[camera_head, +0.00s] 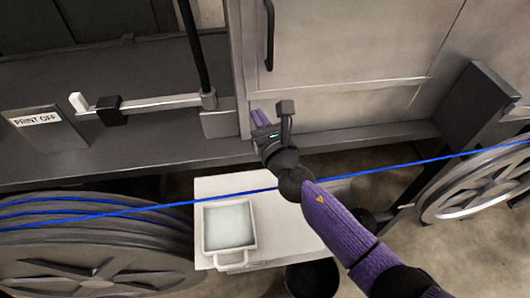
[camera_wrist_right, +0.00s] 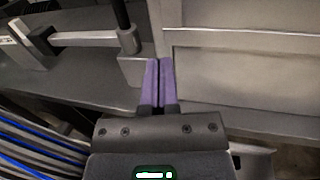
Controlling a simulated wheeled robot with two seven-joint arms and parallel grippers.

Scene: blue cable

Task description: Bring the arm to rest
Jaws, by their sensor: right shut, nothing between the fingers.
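My right gripper (camera_head: 260,118) reaches up the middle of the head view on a purple arm, in front of the grey cabinet by the bench edge. In the right wrist view its two purple fingers (camera_wrist_right: 159,82) are side by side, shut, with nothing between them. The blue cable (camera_head: 420,161) runs across the head view from the left reel to the right reel and passes behind my right arm. My left gripper is not in view.
A cable reel (camera_head: 90,265) stands at lower left, another (camera_head: 475,185) at right. A white table (camera_head: 275,215) holds a tray (camera_head: 250,240). A metal lever arm (camera_head: 160,103) and a "PRINT OFF" sign (camera_head: 36,119) are on the dark bench (camera_head: 150,150). Floor shows at lower right.

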